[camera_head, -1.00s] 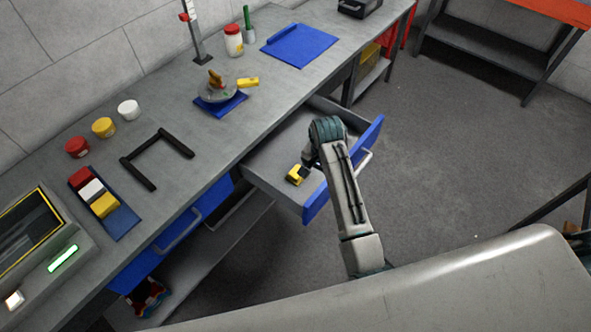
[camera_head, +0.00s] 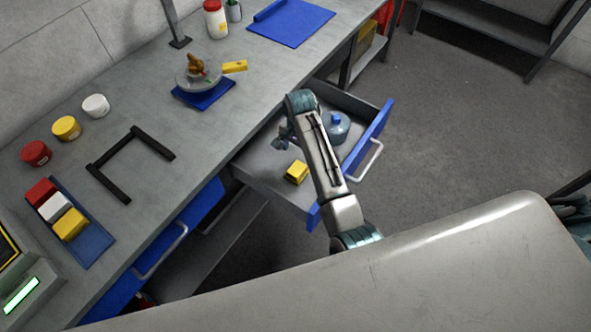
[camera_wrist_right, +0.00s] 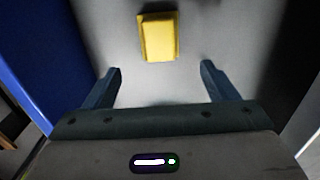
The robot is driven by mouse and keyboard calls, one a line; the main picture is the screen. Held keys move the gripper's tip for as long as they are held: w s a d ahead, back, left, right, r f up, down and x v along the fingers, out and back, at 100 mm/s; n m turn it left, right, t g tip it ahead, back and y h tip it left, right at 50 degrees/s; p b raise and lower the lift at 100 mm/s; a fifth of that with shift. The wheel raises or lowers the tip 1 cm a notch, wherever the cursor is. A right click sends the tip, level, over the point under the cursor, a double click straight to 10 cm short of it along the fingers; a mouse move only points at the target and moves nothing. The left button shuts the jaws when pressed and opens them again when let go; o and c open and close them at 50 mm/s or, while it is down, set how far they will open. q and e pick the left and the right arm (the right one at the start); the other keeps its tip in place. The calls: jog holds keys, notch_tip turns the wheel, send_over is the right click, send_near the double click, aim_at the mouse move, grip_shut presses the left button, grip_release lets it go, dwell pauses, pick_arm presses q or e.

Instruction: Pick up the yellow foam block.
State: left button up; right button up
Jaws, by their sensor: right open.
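A yellow block (camera_head: 297,172) lies in the open drawer (camera_head: 262,180), near the drawer's left part. It also shows in the right wrist view (camera_wrist_right: 159,37), on the grey drawer floor, beyond and roughly between the fingertips. My right gripper (camera_head: 283,143) hangs over the drawer, behind the block in the head view. In the right wrist view its two fingers (camera_wrist_right: 160,70) stand wide apart with nothing between them. Another yellow block (camera_head: 71,224) lies beside a white and a red block on a blue tray (camera_head: 92,243) on the bench. My left gripper is out of view.
The drawer's blue front (camera_head: 380,130) and side walls bound the space. A blue round object (camera_head: 337,127) sits in the drawer, right of my arm. On the bench are a black bracket (camera_head: 118,162), several jars and a blue mat (camera_head: 291,22).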

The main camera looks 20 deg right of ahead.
aim_at(299, 166)
jog(key=shift+s+f, duration=0.15)
jog(key=shift+f, duration=0.4)
jog(key=shift+s+f, duration=0.15)
jog(key=shift+f, duration=0.35)
jog(key=shift+w+f+p, duration=0.15)
jog(key=shift+f+p, duration=0.2)
jog(key=shift+f, duration=1.2)
jog(key=shift+w+f+p, duration=0.1)
jog(key=shift+f+p, duration=0.2)
jog(key=shift+f, duration=1.25)
jog(key=shift+c, duration=0.4)
jog(key=c, duration=1)
